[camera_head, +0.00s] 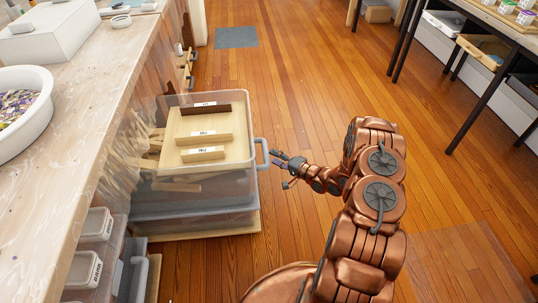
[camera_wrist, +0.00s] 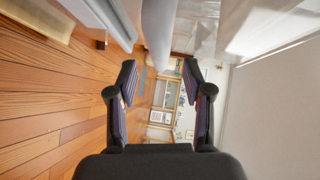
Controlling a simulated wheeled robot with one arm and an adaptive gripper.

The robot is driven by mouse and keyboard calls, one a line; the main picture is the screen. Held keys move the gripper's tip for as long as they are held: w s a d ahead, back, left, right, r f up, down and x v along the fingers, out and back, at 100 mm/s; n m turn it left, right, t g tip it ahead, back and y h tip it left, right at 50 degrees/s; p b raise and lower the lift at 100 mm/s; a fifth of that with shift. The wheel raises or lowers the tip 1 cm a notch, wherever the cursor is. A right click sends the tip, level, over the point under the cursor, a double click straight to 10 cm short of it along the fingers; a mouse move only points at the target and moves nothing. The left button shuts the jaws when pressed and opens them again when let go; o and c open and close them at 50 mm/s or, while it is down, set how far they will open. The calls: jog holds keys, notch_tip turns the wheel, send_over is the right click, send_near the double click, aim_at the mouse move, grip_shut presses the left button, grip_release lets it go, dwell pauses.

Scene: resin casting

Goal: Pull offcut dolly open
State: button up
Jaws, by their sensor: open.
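The offcut dolly (camera_head: 195,205) is a clear plastic bin of wood strips on a low wooden base, beside the workbench at the left in the head view. My gripper (camera_head: 276,158) is open and empty just right of this handle. In the wrist view my gripper (camera_wrist: 160,85) has its two dark fingers spread. The grey handle bar (camera_wrist: 158,35) shows at the top, lined up between the fingers. I cannot tell whether they touch it.
The workbench (camera_head: 105,105) runs along the left with a white bowl (camera_head: 22,110) on it. Grey lidded bins (camera_head: 92,228) stand below it. A dark-legged table (camera_head: 490,45) with drawers stands at the upper right.

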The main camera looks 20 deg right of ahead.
jog(key=f+v, duration=0.1)
jog(key=v, duration=0.5)
jog(key=shift+s+r, duration=0.3)
jog(key=shift+r, duration=0.15)
jog(key=shift+d, duration=0.1)
